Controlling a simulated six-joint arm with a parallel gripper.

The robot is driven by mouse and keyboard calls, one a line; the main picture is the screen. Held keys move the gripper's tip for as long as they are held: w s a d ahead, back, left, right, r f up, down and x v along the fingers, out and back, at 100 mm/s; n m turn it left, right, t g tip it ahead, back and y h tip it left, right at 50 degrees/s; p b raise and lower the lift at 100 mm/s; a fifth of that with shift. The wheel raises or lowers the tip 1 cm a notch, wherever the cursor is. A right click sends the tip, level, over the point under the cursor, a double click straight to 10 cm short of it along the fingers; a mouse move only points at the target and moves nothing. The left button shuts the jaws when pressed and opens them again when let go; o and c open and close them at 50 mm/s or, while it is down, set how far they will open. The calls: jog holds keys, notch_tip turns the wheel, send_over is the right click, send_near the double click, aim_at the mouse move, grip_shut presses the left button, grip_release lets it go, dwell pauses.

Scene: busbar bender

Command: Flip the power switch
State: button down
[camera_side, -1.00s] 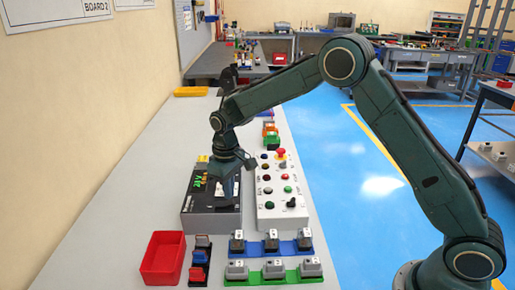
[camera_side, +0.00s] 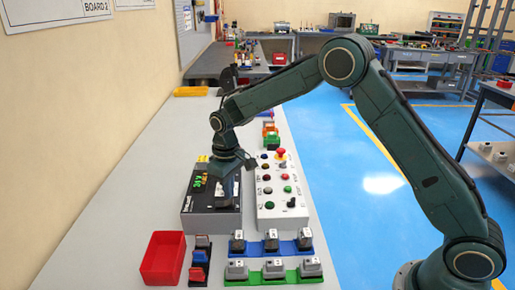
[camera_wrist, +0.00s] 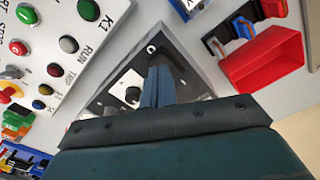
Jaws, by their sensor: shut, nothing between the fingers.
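I cannot make out the power switch; the fingers hide part of the panel. Whether the fingertips touch the panel is unclear.
A white control panel (camera_side: 266,212) with coloured buttons stands close to the right of the box. A red bin (camera_side: 161,258), a small coloured rack (camera_side: 199,272), a blue rail (camera_side: 270,247) and a green rail (camera_side: 273,275) lie in front. The bench's left side is clear.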

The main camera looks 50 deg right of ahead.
aim_at(230, 202)
jog(key=shift+f, duration=1)
dwell(0.8)
jog(key=shift+r, duration=3.5)
jog(key=shift+r, duration=0.1)
